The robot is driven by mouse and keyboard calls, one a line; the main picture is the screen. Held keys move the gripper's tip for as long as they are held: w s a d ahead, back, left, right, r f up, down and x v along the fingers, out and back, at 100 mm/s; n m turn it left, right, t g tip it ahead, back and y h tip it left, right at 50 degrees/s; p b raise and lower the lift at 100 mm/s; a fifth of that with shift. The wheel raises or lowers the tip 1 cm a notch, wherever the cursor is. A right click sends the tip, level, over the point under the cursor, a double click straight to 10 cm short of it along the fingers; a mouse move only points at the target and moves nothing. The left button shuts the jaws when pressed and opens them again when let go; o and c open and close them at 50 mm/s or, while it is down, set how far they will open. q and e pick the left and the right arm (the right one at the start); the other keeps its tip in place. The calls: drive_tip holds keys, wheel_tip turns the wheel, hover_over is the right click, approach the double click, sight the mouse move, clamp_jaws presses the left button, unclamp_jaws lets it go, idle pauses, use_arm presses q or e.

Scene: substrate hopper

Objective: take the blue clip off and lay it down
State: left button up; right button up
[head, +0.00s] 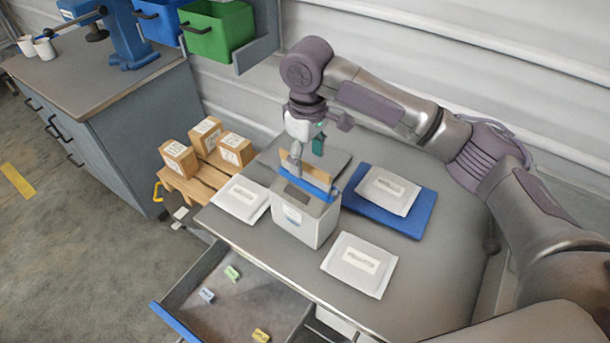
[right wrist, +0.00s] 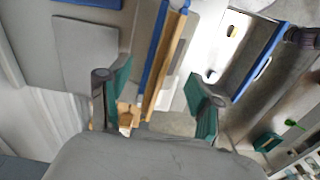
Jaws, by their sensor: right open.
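The blue clip (head: 313,189) is a long bar across the brown bag or board edge (head: 309,171) that stands up from the top of the white hopper box (head: 303,222). In the right wrist view the blue bar (right wrist: 154,50) runs beside a brown strip (right wrist: 167,65). My right gripper (head: 307,155) is above the box, pointing down. In its wrist view the teal-padded fingers (right wrist: 158,82) are apart, with the blue and brown strips between them. Contact with the clip cannot be told. My left gripper is not in view.
White packets lie left (head: 241,198) and front right (head: 358,263); another (head: 388,190) rests on a blue mat (head: 415,220). A dark flat plate (head: 338,163) lies behind the box. The open drawer (head: 280,296) holds small coloured pieces. Bare table shows at right.

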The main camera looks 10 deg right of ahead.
sight(305, 174)
drive_tip(key=shift+w+f, duration=0.2)
drive_tip(key=shift+f, duration=0.25)
wheel_tip(305, 174, down, 2)
drive_tip(key=shift+w+a+f+p, duration=0.15)
drive_tip(key=shift+f+p, duration=0.1)
drive_tip(key=shift+p, duration=0.6)
wheel_tip(305, 174, down, 2)
drive_tip(key=shift+f, duration=0.45)
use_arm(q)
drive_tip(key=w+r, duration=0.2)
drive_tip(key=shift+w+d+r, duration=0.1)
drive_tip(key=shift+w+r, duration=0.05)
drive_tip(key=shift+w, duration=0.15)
use_arm(e)
drive_tip(key=c, duration=1.2)
